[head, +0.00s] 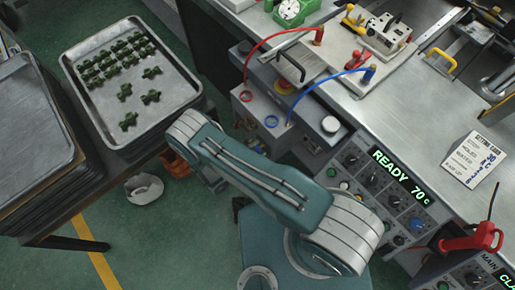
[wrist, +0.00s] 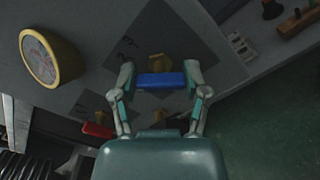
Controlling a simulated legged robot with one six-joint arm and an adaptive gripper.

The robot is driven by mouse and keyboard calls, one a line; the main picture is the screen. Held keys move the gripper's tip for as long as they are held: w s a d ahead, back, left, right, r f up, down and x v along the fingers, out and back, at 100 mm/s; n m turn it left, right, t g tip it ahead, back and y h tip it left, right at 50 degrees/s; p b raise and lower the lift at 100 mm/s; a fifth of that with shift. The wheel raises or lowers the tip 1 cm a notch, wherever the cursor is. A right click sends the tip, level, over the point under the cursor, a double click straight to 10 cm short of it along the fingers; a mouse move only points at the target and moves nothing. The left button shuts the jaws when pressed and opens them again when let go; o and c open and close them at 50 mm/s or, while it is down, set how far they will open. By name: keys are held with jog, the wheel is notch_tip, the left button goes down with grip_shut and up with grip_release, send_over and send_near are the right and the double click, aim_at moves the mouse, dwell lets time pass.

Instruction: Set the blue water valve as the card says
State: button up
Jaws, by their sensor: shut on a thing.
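The blue water valve (wrist: 162,80) has a bar-shaped blue handle on a brass-coloured body, mounted on a grey panel in the wrist view. My gripper (wrist: 160,74) has one finger at each end of the blue handle and is shut on it. The handle lies nearly level across the wrist picture. The setting card (head: 474,160) lies on the metal bench at the right in the head view; its small print is hard to read. In the head view my arm hides the gripper, and the blue valve does not show.
A red valve handle (wrist: 97,130) sits below left of the blue one, and a yellow-rimmed round gauge (wrist: 40,56) is at the left. In the head view the control panel display (head: 400,177) reads READY 70 C. A tray (head: 75,49) of dark green parts stands at the left.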

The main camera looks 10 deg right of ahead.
jog(key=shift+m, duration=1.3)
jog(key=shift+f, duration=0.1)
jog(key=o, duration=1.2)
jog(key=shift+c, duration=0.2)
jog(key=v, duration=1.2)
